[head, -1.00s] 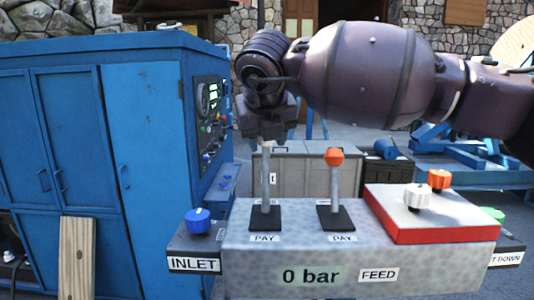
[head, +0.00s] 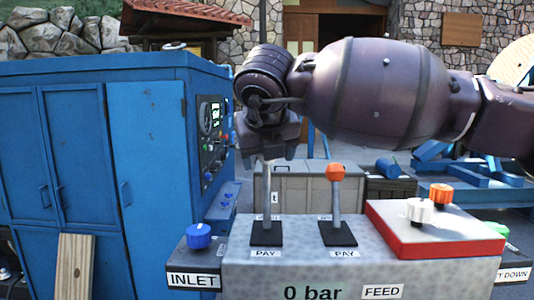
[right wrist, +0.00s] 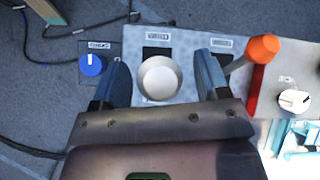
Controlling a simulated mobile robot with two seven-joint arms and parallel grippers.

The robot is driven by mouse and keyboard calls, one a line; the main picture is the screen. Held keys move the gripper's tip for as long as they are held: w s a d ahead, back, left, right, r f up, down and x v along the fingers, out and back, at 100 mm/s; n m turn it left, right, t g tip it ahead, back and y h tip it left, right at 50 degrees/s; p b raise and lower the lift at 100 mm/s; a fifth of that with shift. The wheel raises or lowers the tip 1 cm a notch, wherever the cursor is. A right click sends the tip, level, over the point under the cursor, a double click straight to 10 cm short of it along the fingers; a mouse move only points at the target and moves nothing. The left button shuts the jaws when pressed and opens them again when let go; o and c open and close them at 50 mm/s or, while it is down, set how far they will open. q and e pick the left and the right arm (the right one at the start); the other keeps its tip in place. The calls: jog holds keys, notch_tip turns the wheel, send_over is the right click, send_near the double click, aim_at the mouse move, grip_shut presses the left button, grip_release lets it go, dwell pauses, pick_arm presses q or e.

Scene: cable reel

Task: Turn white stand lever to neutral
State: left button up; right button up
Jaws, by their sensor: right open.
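The white stand lever shows in the head view as a grey shaft (head: 266,195) standing about upright from a black slot plate marked PAY. Its top is hidden there behind my right gripper (head: 268,150), which points down over it. In the right wrist view its round whitish knob (right wrist: 159,79) lies between the two fingers of my right gripper (right wrist: 163,70). The fingers are open, with a gap visible on each side of the knob. My left gripper is not in view.
An orange-knobbed lever (head: 335,173) stands close to the right on the same grey panel (head: 300,265). A blue INLET knob (head: 199,236) is to the left. A red box (head: 405,240) with white and orange knobs is at right. A blue cabinet (head: 145,150) stands left.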

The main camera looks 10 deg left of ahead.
jog(key=v, duration=1.1)
jog(key=shift+f, duration=0.1)
